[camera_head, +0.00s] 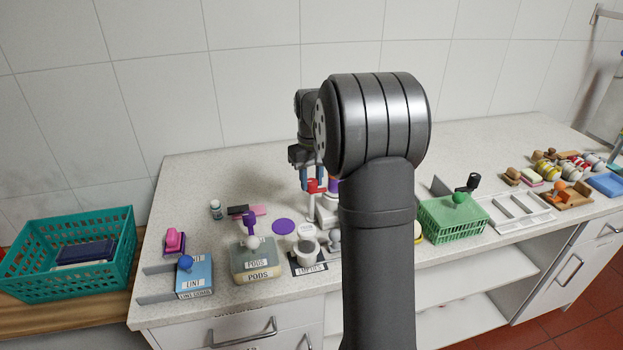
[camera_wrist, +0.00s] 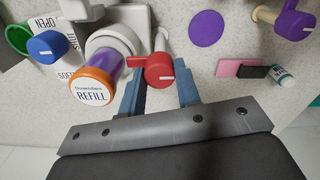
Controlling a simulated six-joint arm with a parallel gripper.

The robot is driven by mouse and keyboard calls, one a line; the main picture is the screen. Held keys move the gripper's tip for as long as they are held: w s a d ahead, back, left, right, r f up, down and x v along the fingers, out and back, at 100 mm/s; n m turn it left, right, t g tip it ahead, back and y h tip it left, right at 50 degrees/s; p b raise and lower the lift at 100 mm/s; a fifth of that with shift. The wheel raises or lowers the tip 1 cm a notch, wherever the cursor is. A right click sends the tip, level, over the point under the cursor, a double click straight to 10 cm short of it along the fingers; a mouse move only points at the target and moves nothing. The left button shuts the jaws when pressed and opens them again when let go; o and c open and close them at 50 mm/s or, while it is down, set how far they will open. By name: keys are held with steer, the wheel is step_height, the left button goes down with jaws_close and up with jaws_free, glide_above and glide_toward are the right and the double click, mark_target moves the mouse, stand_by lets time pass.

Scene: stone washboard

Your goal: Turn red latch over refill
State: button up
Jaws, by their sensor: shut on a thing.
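The red latch (camera_wrist: 159,70) is a round red knob with a white line and a short arm, beside the refill. It also shows below my gripper in the head view (camera_head: 314,186). My gripper (camera_wrist: 160,84) has its blue fingers on either side of the latch knob and is shut on it; in the head view the fingers (camera_head: 312,174) point down at it. The refill (camera_wrist: 92,88) has an orange rim, a white face reading REFILL and a purple body, set in a white holder (camera_wrist: 112,42). My arm hides part of the holder in the head view.
A blue knob (camera_wrist: 47,45) by an OPEN label stands left of the refill. The PODS box (camera_head: 257,262) and green basket (camera_head: 452,220) flank the holder.

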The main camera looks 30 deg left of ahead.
mark_target(311, 181)
steer(key=o, duration=1)
step_height(311, 181, up, 18)
steer(key=shift+f, duration=0.25)
step_height(311, 181, down, 18)
steer(key=shift+r, duration=0.2)
stand_by(0.5)
